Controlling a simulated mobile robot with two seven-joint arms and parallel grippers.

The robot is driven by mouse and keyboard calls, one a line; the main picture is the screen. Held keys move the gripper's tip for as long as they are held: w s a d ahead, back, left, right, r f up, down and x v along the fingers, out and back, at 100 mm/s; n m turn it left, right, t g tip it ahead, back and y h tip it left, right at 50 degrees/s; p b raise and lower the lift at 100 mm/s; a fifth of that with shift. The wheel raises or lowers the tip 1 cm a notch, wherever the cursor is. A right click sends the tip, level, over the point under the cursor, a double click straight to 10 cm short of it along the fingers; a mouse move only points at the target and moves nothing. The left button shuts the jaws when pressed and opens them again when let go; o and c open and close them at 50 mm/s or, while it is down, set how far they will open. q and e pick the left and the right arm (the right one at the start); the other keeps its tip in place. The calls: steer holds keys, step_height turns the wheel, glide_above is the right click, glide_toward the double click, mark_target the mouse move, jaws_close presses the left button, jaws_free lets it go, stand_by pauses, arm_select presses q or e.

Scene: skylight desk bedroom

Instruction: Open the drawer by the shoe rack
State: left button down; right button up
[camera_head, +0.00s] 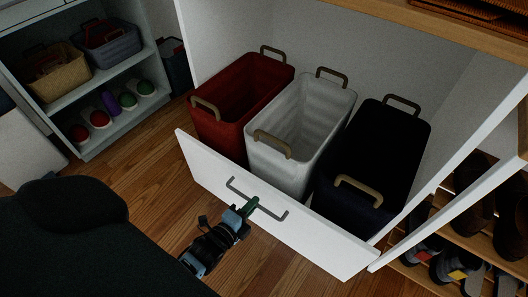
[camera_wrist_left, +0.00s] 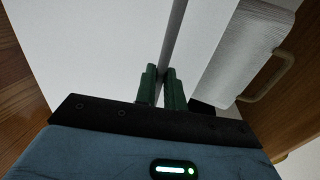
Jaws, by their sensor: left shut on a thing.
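The drawer (camera_head: 320,250) has a white front and is pulled out from its white cabinet. Its grey bar handle (camera_head: 270,211) is on the front face. My left gripper (camera_head: 252,204) is shut on the handle near its middle. In the left wrist view, the green fingers of the left gripper (camera_wrist_left: 161,88) close around the grey handle bar (camera_wrist_left: 175,40). The shoe rack (camera_head: 408,268) stands at the right with several shoes on it. My right gripper is not in view.
A red bin (camera_head: 225,128), a white bin (camera_head: 262,160) and a dark bin (camera_head: 335,205) stand in the drawer. A shelf unit (camera_head: 100,75) with baskets is at the upper left. A dark rounded surface covers the lower left. Wooden floor (camera_head: 150,185) is bare in front of the drawer.

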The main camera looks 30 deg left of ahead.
arm_select(q)
steer(key=f+p+v, duration=0.1)
steer(key=f+v, duration=0.1)
steer(key=v, duration=0.7)
steer(key=s+f+p+v, duration=0.1)
steer(key=f+p+v, duration=0.1)
steer(key=v, duration=0.8)
steer(key=shift+s, duration=0.1)
steer(key=c, duration=1.5)
jaws_free()
